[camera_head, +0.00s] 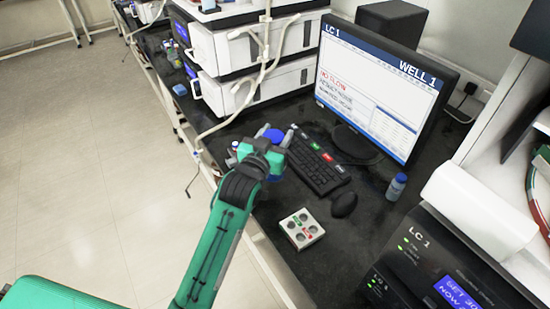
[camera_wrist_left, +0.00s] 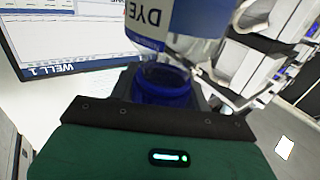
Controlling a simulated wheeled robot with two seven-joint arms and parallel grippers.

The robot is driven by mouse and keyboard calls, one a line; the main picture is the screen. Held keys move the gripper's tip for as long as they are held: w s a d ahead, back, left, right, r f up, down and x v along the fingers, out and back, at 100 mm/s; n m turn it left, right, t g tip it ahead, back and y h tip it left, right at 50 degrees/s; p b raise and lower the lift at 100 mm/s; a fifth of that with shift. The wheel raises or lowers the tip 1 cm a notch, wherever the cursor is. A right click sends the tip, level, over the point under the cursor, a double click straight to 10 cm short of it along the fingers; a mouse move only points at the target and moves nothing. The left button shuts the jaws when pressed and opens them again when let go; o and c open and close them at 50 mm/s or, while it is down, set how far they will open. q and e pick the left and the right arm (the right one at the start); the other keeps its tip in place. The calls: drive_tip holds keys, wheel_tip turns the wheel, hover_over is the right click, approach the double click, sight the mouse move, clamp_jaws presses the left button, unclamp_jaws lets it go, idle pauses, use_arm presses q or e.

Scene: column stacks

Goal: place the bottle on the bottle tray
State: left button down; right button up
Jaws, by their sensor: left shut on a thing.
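My left gripper (camera_head: 271,143) is shut on a bottle, whose blue cap (camera_head: 273,135) shows between the fingers in the head view. In the left wrist view the bottle (camera_wrist_left: 190,30) is clear, with a white and blue label reading "DYE" upside down and the blue cap nearest the gripper palm. The bottle's lower end is cut off or hidden. A white tray (camera_head: 287,224) with several round wells and small red and green labels lies on the black bench, nearer the camera and to the right of the gripper. My right gripper is not in view.
A keyboard (camera_head: 318,168) and mouse (camera_head: 344,204) lie right of the gripper, before a monitor (camera_head: 380,85). Another blue-capped bottle (camera_head: 396,187) stands on the bench at right. White instruments (camera_head: 255,45) stand behind, with hanging tubing. A black LC 1 unit (camera_head: 430,265) is at lower right.

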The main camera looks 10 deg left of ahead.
use_arm(q)
drive_tip(key=shift+f, duration=3.85)
drive_tip(key=shift+f, duration=0.15)
drive_tip(key=c, duration=0.7)
unclamp_jaws()
drive_tip(key=shift+o, duration=0.2)
